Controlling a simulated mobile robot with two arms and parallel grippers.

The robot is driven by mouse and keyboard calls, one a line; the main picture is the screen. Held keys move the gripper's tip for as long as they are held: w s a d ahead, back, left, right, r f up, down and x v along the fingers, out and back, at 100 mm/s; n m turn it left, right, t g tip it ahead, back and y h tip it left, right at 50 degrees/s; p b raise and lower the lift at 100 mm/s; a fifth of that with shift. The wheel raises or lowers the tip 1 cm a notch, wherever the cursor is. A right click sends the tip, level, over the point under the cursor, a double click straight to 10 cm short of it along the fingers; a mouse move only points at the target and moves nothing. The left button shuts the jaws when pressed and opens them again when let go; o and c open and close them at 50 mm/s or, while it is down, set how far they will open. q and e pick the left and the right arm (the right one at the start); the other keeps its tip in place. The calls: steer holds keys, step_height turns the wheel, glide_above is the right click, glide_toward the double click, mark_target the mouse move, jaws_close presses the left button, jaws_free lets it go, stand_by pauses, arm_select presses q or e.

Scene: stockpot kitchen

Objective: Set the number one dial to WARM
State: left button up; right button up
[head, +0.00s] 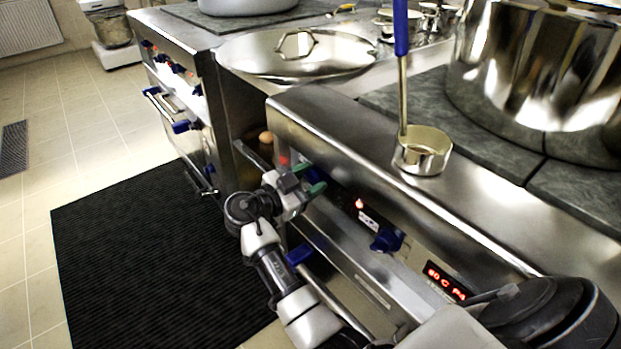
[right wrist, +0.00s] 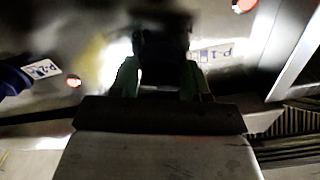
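My right gripper (head: 308,178) is at the stove's front panel, with its green fingertips apart. In the right wrist view its fingers (right wrist: 160,78) stand on either side of a dark dial (right wrist: 165,45), beside a label that reads P.1. The dial's pointer and setting are too dark to read, and I cannot tell whether the fingers touch it. In the head view this dial is mostly hidden behind the gripper. A second blue dial (head: 387,241) sits further right on the panel; it shows at the left edge of the wrist view, by a P.2 label. My left gripper is not in view.
A red display (head: 446,282) is on the panel to the right. A ladle (head: 422,151) with a blue handle stands on the stovetop, near a large steel pot (head: 540,75). A lid (head: 297,53) lies behind. A black mat (head: 150,255) covers the floor in front.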

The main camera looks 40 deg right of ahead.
steer(key=c, duration=0.4)
steer(key=shift+n, duration=1.2)
steer(key=n+p, duration=0.2)
steer(key=n, duration=0.3)
steer(key=shift+r, duration=0.1)
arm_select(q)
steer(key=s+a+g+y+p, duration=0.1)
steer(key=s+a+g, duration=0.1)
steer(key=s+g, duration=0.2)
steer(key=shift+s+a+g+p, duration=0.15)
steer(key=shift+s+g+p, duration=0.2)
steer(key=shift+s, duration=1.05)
arm_select(e)
steer(key=shift+n, duration=1.6)
